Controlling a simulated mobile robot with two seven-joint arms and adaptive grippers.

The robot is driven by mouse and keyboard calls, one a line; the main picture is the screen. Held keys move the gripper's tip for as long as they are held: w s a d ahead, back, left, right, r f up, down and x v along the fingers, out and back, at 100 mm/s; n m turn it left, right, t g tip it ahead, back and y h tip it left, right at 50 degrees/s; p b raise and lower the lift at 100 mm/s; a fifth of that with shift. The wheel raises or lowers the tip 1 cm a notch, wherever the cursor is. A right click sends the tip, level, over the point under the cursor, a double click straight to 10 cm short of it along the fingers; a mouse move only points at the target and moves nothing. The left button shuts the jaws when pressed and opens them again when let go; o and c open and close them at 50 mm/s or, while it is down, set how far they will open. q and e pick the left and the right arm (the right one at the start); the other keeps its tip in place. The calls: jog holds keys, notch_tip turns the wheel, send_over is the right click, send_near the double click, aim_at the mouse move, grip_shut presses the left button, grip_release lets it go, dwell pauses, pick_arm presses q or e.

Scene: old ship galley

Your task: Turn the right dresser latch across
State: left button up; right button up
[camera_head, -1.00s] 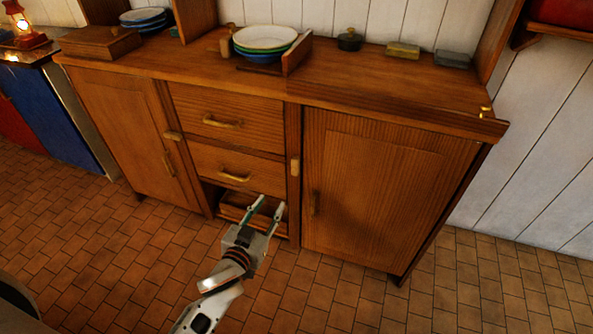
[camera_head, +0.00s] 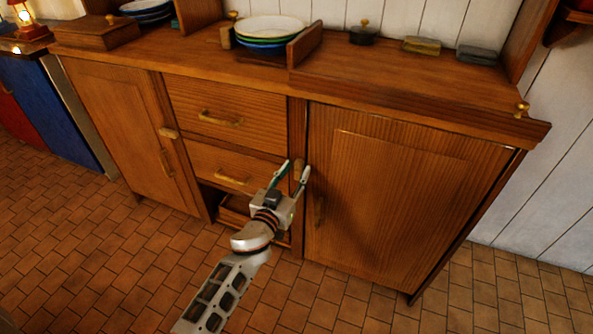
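The right dresser latch (camera_head: 298,167) is a small pale wooden piece on the post between the drawers and the right door (camera_head: 400,200). It stands upright, and its lower part is partly hidden by my gripper. My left gripper (camera_head: 293,172) is right in front of it with its fingers apart, one on each side of the latch in the picture. Whether they touch it I cannot tell. The left dresser latch (camera_head: 168,132) lies crosswise by the left door (camera_head: 118,125). My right gripper is out of view.
Two drawers with brass handles (camera_head: 221,119) are left of the latch, above an open shelf. The right door's handle (camera_head: 319,211) stands out just right of my gripper. Stacked plates (camera_head: 270,27) stand on the dresser top. The tiled floor in front is clear.

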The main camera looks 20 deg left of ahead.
pick_arm(q)
jog(key=shift+w+f, duration=0.1)
jog(key=shift+w, duration=0.4)
grip_shut()
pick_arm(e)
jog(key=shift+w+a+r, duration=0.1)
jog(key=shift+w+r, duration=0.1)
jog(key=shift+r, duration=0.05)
